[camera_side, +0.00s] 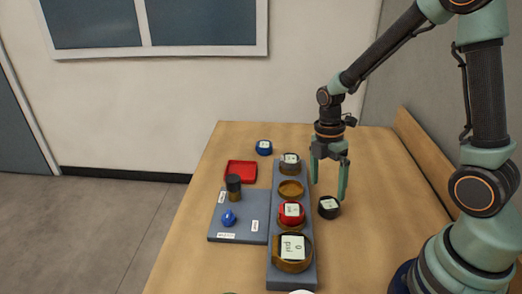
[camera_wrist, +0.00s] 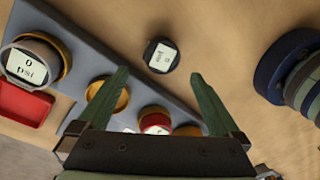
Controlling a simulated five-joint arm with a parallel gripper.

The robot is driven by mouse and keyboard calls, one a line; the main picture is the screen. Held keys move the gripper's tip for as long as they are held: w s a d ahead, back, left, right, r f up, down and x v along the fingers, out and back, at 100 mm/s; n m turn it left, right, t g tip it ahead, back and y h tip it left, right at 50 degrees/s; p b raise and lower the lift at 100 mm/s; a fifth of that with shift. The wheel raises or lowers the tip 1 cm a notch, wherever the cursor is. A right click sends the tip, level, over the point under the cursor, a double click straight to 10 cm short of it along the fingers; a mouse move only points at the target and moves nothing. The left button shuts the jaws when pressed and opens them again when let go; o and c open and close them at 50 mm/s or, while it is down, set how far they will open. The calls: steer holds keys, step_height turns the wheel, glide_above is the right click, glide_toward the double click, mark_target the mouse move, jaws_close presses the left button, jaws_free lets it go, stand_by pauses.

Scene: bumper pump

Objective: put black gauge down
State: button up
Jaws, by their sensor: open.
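The black gauge (camera_side: 329,207) lies on the wooden table to the right of the grey rack, its white label up. In the wrist view the black gauge (camera_wrist: 151,63) lies just beyond the line between my fingertips, with bare table around it. My gripper (camera_side: 328,191) is open and empty, pointing down above the table near the gauge. In the wrist view my gripper's two green fingers (camera_wrist: 160,75) are spread wide, with nothing between them. The grey rack (camera_side: 278,268) carries brass rings; one brass ring (camera_side: 291,189) is empty.

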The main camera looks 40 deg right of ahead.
mark_target(329, 202)
steer(key=shift+s+d+f, duration=0.1)
steer(key=shift+s+f, duration=0.1)
steer(key=shift+f, duration=0.8)
steer(key=shift+s+d+f, duration=0.15)
steer(key=shift+s+f, duration=0.05)
steer(key=shift+f, duration=0.8)
steer(key=shift+s+d+f, duration=0.1)
steer(key=shift+s+f, duration=0.1)
steer(key=shift+f, duration=0.8)
jaws_close()
steer(key=shift+r, duration=0.15)
